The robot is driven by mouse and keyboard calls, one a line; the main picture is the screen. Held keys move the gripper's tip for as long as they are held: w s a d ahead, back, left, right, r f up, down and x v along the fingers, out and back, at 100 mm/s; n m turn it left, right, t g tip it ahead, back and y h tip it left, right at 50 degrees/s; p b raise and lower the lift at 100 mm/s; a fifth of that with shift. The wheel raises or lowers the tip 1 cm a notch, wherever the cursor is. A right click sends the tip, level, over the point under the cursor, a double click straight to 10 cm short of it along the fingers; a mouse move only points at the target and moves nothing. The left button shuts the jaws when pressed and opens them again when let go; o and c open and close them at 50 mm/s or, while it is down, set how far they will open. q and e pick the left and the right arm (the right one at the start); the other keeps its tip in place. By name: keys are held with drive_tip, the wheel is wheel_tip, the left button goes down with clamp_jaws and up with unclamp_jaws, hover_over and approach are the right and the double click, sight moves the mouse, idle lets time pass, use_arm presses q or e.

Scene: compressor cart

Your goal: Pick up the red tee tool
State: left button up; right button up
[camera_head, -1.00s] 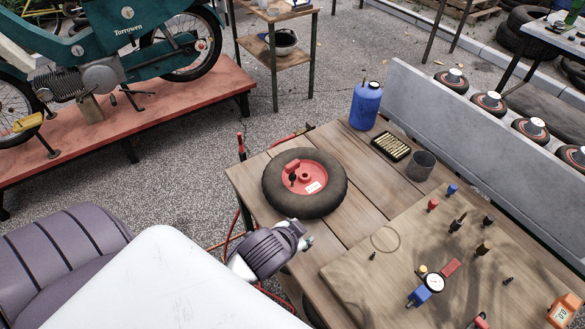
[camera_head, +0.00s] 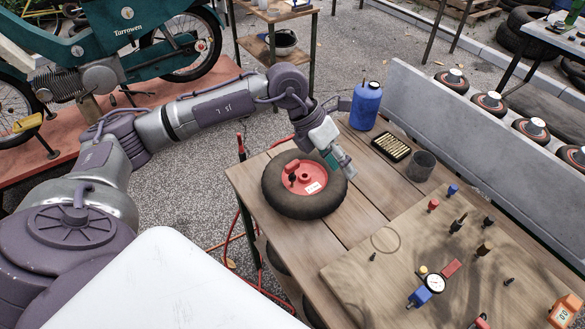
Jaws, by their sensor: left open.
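No piece shows a clear T shape, so I cannot tell surely which is the red tee tool. Small red parts (camera_head: 292,168) show on the red hub of the black-tyred wheel, which lies flat on the wooden table. A red upright piece (camera_head: 241,150) stands at the table's left corner, and a red block (camera_head: 451,268) lies beside the gauge on the board. My left gripper (camera_head: 341,168) is open and empty, pointing down over the right edge of the wheel (camera_head: 303,207). It hides part of the table behind it. My right gripper is out of view.
A blue bottle (camera_head: 366,106), a tray of small brass-coloured pieces (camera_head: 391,147) and a dark cup (camera_head: 421,165) stand at the back. The board (camera_head: 370,275) holds several fittings and a gauge (camera_head: 434,283). A grey wall (camera_head: 470,140) borders the right. Bare planks show beside the wheel.

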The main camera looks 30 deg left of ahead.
sight(291, 164)
use_arm(q)
drive_tip(key=a+r+n+y, duration=0.1)
drive_tip(key=a+y, duration=0.5)
drive_tip(key=a, duration=0.8)
drive_tip(key=f+p, duration=0.1)
drive_tip(key=f, duration=0.2)
drive_tip(key=w+f, duration=0.1)
drive_tip(key=f, duration=0.3)
drive_tip(key=shift+w+p, duration=0.2)
drive_tip(key=shift+p, duration=0.15)
drive_tip(key=shift+w+f, duration=0.1)
drive_tip(key=shift+f, duration=0.45)
drive_tip(key=shift+d+f+p, duration=0.1)
drive_tip(key=shift+f+p, duration=0.25)
drive_tip(key=shift+p, duration=0.1)
drive_tip(key=f, duration=0.1)
drive_tip(key=f+p, duration=0.1)
drive_tip(key=f, duration=0.1)
drive_tip(key=shift+w+f, duration=0.3)
drive_tip(key=shift+f, duration=0.45)
drive_tip(key=shift+c, duration=0.3)
clamp_jaws()
